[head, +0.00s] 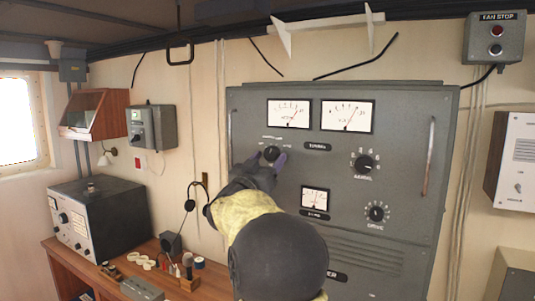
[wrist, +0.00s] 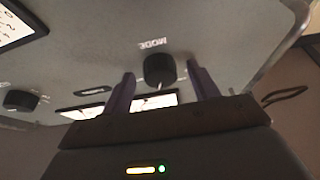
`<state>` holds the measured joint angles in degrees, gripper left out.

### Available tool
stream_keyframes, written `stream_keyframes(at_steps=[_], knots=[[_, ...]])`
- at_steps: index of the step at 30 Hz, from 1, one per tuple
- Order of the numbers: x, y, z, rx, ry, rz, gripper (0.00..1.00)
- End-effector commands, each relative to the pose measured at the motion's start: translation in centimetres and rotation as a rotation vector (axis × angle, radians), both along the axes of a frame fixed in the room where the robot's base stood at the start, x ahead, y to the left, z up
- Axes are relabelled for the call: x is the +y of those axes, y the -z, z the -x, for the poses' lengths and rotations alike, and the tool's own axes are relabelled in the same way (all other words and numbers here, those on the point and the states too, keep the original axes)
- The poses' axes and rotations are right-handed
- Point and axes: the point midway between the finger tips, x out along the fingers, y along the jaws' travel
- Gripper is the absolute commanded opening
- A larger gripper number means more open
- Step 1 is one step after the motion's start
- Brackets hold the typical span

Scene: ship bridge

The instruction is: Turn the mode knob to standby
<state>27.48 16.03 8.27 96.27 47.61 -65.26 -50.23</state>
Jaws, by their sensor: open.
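The mode knob (head: 271,153) is a round black knob at the upper left of the grey radio cabinet (head: 395,150), below the left meter. Small lettering surrounds it, too small to read. In the wrist view the knob (wrist: 159,70) sits next to the upside-down word MODE, with a pale pointer mark on its lower side. My gripper (head: 270,160) is in front of the knob. Its purple fingers are open, one on each side of the knob in the wrist view (wrist: 161,76). I cannot tell whether either finger touches it.
The aerial knob (head: 364,163), drive knob (head: 376,213) and small meter (head: 315,199) lie to the right on the panel. A vertical handle (head: 229,135) stands left of the knob.

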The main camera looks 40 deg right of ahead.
Motion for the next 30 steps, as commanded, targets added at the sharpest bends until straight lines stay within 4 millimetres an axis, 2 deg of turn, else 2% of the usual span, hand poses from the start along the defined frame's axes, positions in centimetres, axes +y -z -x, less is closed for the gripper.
stream_keyframes(at_steps=[8,15,30], knots=[[-0.11,-0.02,-0.07,0.000,-0.001,0.000,0.60],[-0.10,-0.03,-0.06,0.000,-0.001,0.000,0.15],[-0.07,-0.11,0.06,0.085,-0.002,0.036,0.15]])
